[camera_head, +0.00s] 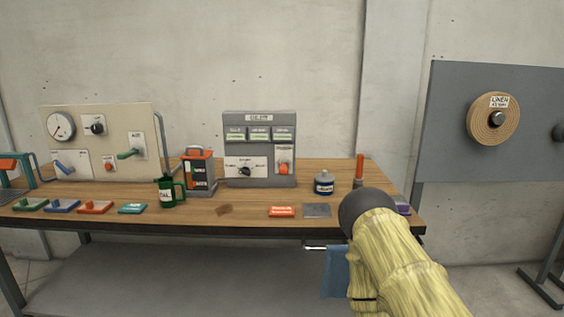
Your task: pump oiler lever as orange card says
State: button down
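An orange card (282,211) lies flat near the front edge of the bench, right of its middle. It bears pale text too small to read. An upright orange-red handle (359,169) stands at the back right of the bench. It looks like a lever, but its lower part is partly hidden behind my arm, and I cannot tell whether it is the oiler's. A green can with a handle (170,190) stands left of the middle. My arm, in a yellow sleeve, reaches in from the lower right to the bench's right front. My gripper is not seen.
A grey control box (259,180) with a knob and red switch stands mid-bench. A blue jar (323,185) and grey plate (317,211) lie right of it. A blue cloth (336,272) hangs below the bench edge (230,226).

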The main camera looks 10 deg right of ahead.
aim_at(283, 170)
jog(key=z, duration=0.5)
jog(key=k, duration=0.6)
jog(key=u, duration=0.05)
jog(key=i, duration=1.6)
jog(key=u, duration=0.7)
